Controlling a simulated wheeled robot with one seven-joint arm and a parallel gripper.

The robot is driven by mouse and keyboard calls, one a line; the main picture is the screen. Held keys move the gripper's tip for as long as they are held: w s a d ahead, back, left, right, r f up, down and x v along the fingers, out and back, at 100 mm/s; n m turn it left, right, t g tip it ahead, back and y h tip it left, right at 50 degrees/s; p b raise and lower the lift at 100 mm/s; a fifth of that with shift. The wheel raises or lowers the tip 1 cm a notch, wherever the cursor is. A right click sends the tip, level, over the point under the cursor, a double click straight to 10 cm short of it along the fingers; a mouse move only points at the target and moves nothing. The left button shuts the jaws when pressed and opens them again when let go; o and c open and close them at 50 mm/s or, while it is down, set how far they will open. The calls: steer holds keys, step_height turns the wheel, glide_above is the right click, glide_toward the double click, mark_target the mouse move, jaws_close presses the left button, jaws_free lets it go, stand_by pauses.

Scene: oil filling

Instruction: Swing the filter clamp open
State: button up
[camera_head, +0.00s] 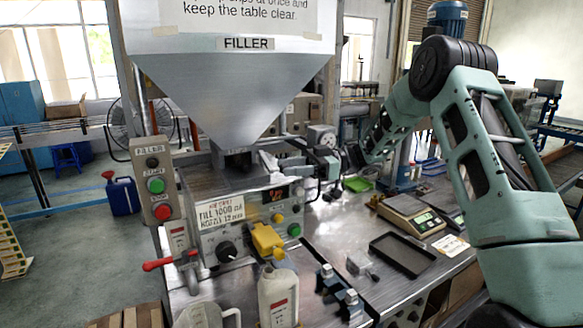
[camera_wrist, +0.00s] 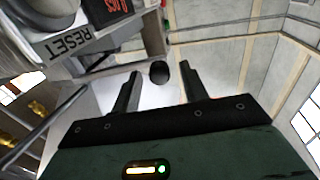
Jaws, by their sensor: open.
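My gripper (camera_head: 281,165) is at the end of the arm reaching in from the right, in front of the filler's hopper outlet. In the wrist view my gripper (camera_wrist: 160,76) is open, with its two dark fingers apart. A round black knob (camera_wrist: 158,72) shows between the fingertips; I see no finger closed on it. It may be the handle end of the filter clamp, but I cannot tell. The clamp's body cannot be made out in either view, and the knob is hidden or too small in the head view.
The filler hopper (camera_head: 235,85) hangs above my gripper. Below are the control box with a yellow nozzle (camera_head: 266,240), a red-handled lever (camera_head: 158,265) and a white jug (camera_head: 278,297). A scale (camera_head: 410,214) and black tray (camera_head: 402,254) stand right. A RESET panel (camera_wrist: 78,42) is near my gripper.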

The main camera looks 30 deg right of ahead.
steer(key=b+v, duration=0.6)
steer(key=v, duration=1.1)
steer(key=shift+d, duration=0.15)
